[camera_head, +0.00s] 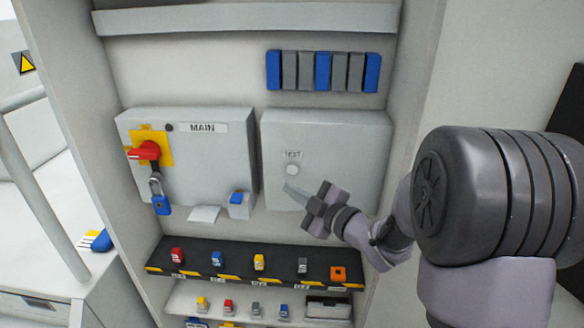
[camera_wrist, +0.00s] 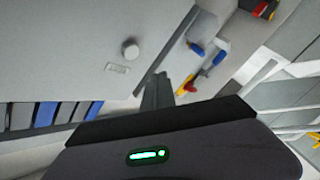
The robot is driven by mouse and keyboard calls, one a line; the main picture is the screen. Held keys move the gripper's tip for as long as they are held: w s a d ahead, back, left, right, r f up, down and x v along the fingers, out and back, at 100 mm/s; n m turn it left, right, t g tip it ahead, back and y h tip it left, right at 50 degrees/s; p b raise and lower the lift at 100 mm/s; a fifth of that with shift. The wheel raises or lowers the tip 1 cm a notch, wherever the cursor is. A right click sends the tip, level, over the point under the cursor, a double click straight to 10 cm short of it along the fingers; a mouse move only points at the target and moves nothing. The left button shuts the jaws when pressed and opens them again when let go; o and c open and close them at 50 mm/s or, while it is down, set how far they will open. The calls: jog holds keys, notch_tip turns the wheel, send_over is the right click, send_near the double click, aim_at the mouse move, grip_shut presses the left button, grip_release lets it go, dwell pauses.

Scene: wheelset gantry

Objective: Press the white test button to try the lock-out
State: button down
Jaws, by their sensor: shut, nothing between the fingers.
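The white test button (camera_head: 292,170) is a small round knob under a TEST label on the right grey box (camera_head: 340,135). It also shows in the wrist view (camera_wrist: 130,50), beside its label. My gripper (camera_head: 289,187) is shut and empty. Its fingertips are just below the button in the head view, and I see a gap between them. In the wrist view the fingers (camera_wrist: 157,92) point toward the panel, to one side of the button. The left box (camera_head: 185,165), marked MAIN, carries a red switch handle (camera_head: 144,151) on a yellow plate, with a blue padlock (camera_head: 161,204) hanging below it.
A blue-topped grey block (camera_head: 238,203) and a white tag (camera_head: 204,214) sit below the boxes. A black and yellow striped shelf (camera_head: 205,275) below holds several coloured padlocks. A row of blue and grey modules (camera_head: 322,72) is above. Cabinet side walls bound the space.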

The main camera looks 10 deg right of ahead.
aim_at(292, 170)
jog(key=shift+w+d, duration=0.25)
jog(key=shift+w, duration=0.5)
jog(key=shift+w+d, duration=0.2)
jog(key=shift+w, duration=0.5)
jog(key=shift+w+d, duration=0.25)
jog(key=shift+w, duration=0.5)
jog(key=shift+w+d, duration=0.1)
jog(key=shift+w, duration=0.25)
jog(key=shift+w+d+b, duration=0.15)
jog(key=shift+w+b, duration=0.15)
jog(key=shift+w, duration=0.1)
dwell(0.8)
dwell(0.3)
jog(key=shift+s+a+b, duration=0.25)
jog(key=shift+s+b, duration=0.2)
jog(key=shift+s, duration=0.3)
